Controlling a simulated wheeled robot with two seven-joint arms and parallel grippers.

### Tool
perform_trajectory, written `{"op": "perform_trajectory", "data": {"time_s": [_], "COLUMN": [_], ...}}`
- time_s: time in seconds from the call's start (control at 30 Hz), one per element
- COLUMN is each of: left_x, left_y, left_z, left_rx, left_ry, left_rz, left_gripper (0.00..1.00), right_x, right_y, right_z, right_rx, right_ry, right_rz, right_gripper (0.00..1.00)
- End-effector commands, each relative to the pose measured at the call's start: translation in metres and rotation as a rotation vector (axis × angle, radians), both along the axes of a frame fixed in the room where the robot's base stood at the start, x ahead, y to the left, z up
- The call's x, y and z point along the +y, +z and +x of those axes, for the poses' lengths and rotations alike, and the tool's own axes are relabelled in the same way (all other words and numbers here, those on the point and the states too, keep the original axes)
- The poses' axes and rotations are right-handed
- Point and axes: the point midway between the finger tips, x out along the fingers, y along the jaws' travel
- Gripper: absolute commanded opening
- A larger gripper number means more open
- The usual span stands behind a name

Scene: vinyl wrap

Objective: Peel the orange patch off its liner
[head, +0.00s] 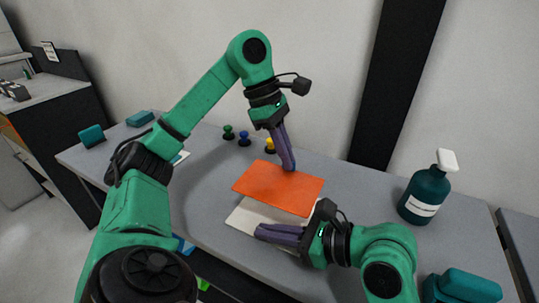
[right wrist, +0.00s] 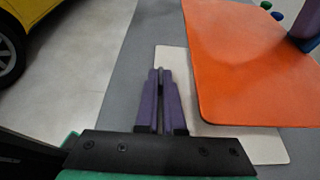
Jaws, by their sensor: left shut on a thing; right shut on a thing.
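My left gripper (head: 289,168) points down, shut on the patch's far edge. My right gripper (head: 258,232) lies low, shut on the liner's near edge; its fingers (right wrist: 160,72) look closed in the wrist view.
A dark teal pump bottle (head: 424,195) stands at the right, with a teal block (head: 465,286) in front. Green (head: 228,132), blue (head: 244,139) and yellow (head: 270,145) pegs stand behind the patch. Teal blocks (head: 92,136) lie at the far left. The grey table (head: 340,195) is clear right of the patch.

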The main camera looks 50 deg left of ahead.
Motion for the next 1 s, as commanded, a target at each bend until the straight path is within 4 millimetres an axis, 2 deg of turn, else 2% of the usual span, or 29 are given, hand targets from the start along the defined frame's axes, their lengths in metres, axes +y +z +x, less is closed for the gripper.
{"op": "perform_trajectory", "data": {"time_s": [0.23, 0.3, 0.33, 0.63, 0.73, 0.87, 1.0], "left_x": [0.0, 0.0, 0.0, 0.0, 0.0, 0.0, 0.0], "left_y": [0.001, 0.001, 0.001, 0.001, 0.002, 0.004, 0.006], "left_z": [0.0, 0.0, 0.0, 0.0, 0.0, 0.0, 0.0], "left_rx": [0.0, 0.0, 0.0, 0.0, 0.0, 0.0, 0.0], "left_ry": [0.0, 0.001, 0.0, 0.001, 0.001, 0.001, 0.001], "left_rz": [0.0, 0.0, 0.0, 0.0, 0.0, 0.0, 0.0], "left_gripper": [0.0, 0.0, 0.0, 0.0, 0.0, 0.0, 0.0], "right_x": [0.0, 0.0, 0.0, -0.001, -0.008, -0.033, -0.068], "right_y": [0.0, 0.0, 0.0, 0.0, 0.004, 0.015, 0.03], "right_z": [0.0, 0.0, 0.0, 0.0, 0.004, 0.013, 0.025], "right_rx": [0.0, 0.0, 0.0, 0.0, 0.0, -0.002, -0.002], "right_ry": [0.0, 0.0, 0.0, 0.0, -0.003, -0.004, -0.004], "right_rz": [0.0, 0.0, 0.0, 0.0, 0.002, 0.0, 0.0], "right_gripper": [0.0, 0.32, 0.4, 0.4, 0.4, 0.4, 0.4]}}
